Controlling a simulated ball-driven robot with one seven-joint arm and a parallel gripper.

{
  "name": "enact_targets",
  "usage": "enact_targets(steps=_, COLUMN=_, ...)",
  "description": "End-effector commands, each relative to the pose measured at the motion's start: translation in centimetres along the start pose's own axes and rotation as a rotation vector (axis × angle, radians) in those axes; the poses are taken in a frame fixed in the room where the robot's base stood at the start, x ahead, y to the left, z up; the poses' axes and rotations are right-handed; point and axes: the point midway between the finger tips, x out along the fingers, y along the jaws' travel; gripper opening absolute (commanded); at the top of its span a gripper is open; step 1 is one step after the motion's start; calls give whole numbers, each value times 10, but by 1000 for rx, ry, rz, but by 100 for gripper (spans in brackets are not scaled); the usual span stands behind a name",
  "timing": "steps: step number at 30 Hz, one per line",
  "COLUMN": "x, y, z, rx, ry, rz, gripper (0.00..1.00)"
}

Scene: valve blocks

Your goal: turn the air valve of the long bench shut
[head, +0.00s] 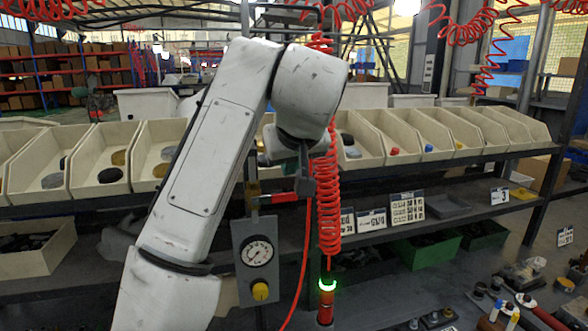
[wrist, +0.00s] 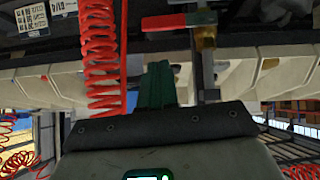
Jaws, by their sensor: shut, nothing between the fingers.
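The air valve has a red lever (head: 279,198) and a brass body (head: 253,189) on a vertical pipe above a gauge panel (head: 257,256). The lever lies level, crosswise to the pipe, pointing right in the head view. The wrist view shows the red lever (wrist: 166,22) and brass body (wrist: 207,34) from an inverted angle. My gripper (head: 305,186) is by the lever's free end; its dark fingers (wrist: 158,68) are shut and empty. In the wrist view a gap shows between fingertips and lever. My arm covers part of the bench left of the valve.
A red coiled hose (head: 329,190) hangs just right of my gripper, also close in the wrist view (wrist: 100,50). A row of cream bins (head: 407,142) lines the bench above the valve. A green-lit red fitting (head: 326,300) hangs below. Tools and parts lie at the lower right.

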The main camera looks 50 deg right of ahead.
Motion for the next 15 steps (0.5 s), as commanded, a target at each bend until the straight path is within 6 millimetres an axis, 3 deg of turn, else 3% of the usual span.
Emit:
enact_targets(steps=9, x=-64, y=5, z=1, rx=6, ry=11, rz=0, gripper=0)
enact_targets(steps=15, x=-87, y=6, z=1, rx=4, ry=10, rz=-1, gripper=0)
